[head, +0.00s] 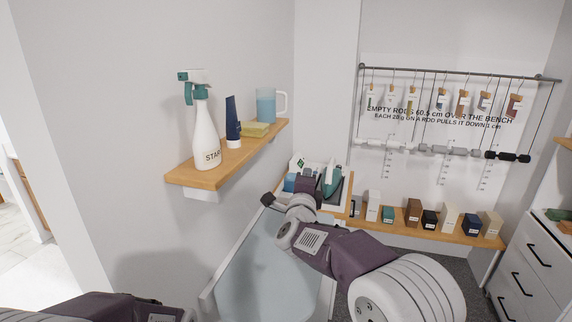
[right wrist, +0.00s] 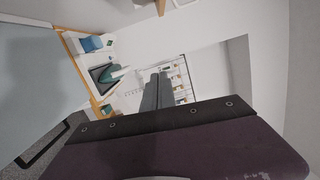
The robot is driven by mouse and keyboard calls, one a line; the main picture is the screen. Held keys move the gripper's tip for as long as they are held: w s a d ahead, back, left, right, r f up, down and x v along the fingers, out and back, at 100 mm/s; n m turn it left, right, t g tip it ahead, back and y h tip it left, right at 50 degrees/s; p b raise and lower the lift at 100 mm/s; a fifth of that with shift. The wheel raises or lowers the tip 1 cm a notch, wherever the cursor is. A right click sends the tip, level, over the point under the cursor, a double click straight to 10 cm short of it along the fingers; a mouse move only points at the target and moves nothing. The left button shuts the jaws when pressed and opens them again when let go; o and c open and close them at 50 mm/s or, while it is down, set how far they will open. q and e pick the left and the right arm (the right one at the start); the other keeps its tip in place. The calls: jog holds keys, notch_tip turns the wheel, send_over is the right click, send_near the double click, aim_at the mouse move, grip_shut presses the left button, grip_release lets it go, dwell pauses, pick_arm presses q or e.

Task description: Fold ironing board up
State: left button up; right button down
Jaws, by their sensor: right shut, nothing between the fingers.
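The ironing board (head: 262,282) is a pale blue-grey panel with a white edge, low beside the left wall. My right forearm crosses in front of part of it. Its pale surface also fills the left of the right wrist view (right wrist: 32,65). My right gripper (head: 308,184) is beyond the board's visible middle, near the iron; its fingertips are hard to make out in the head view. In the right wrist view its grey fingers (right wrist: 158,88) are together and empty, apart from the board. My left gripper is out of view; only my left arm shows at the lower left.
A wooden wall shelf (head: 225,158) holds a spray bottle (head: 206,135), a dark blue bottle, a sponge and a jug. A teal iron (head: 332,180) stands behind my right gripper. A back bench (head: 425,233) holds several small blocks below hanging rods. White drawers stand right.

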jog(key=d+h, duration=0.1)
jog(key=d, duration=0.6)
jog(key=s+d+f+n+g+y, duration=0.2)
jog(key=s+d+f+n+g, duration=0.1)
jog(key=s+d+f+n, duration=0.4)
jog(key=s+f+n+g+y, duration=0.1)
jog(key=s+f+n+g, duration=0.5)
jog(key=s+f, duration=0.6)
jog(key=s+f+n+g, duration=0.7)
jog(key=s+f, duration=0.5)
jog(key=s, duration=0.5)
jog(key=shift+s+a+g+y, duration=0.25)
jog(key=shift+s+g+y, duration=0.15)
jog(key=shift+g, duration=0.2)
jog(key=c, duration=1.8)
grip_release()
jog(key=shift+o, duration=0.2)
jog(key=shift+w, duration=0.1)
